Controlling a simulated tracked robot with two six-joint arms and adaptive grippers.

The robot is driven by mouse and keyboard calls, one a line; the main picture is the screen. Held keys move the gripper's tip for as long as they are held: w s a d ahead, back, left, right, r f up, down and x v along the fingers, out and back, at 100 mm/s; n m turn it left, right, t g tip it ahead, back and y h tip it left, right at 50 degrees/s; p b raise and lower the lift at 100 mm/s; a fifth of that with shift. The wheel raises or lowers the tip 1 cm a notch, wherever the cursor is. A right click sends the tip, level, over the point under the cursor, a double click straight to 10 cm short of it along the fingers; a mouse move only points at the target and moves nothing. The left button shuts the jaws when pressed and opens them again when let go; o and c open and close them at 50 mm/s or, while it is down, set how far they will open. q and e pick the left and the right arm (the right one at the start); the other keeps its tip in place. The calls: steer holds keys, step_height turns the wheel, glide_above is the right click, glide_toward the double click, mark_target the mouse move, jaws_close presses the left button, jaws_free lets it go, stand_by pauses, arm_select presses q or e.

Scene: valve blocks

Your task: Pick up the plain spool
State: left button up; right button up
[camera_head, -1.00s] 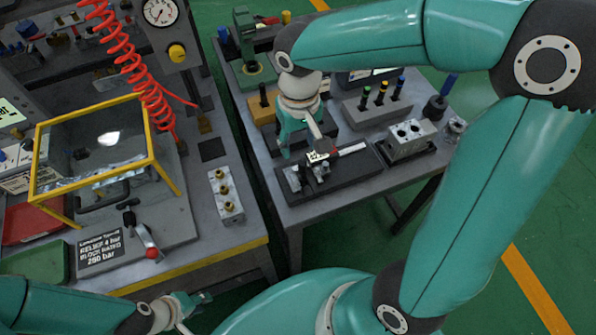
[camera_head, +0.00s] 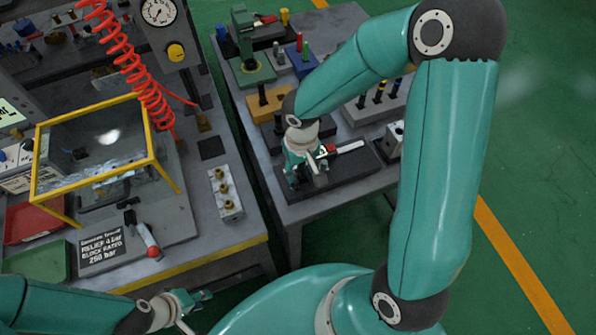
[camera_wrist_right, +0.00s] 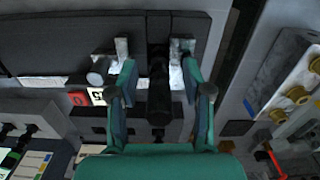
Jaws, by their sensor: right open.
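My right gripper (camera_head: 306,178) is low over the black fixture (camera_head: 350,178) on the right-hand table. In the right wrist view, my right gripper (camera_wrist_right: 158,82) is open, with one finger on each side of a dark, rod-like piece (camera_wrist_right: 159,92). This piece may be the plain spool, but I cannot tell for sure. Bright metal blocks (camera_wrist_right: 122,52) stand beside the fingertips. Contact between fingers and piece cannot be made out. In the head view the gripper hides the piece. My left gripper (camera_head: 194,308) is open and empty at the lower left, off the tables.
A yellow block (camera_head: 268,104) stands behind. The left bench holds a yellow-framed clear guard (camera_head: 95,150) and a brass-fitted manifold (camera_head: 226,195).

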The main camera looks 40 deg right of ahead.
jaws_close()
steer(key=shift+r, duration=0.1)
stand_by(0.5)
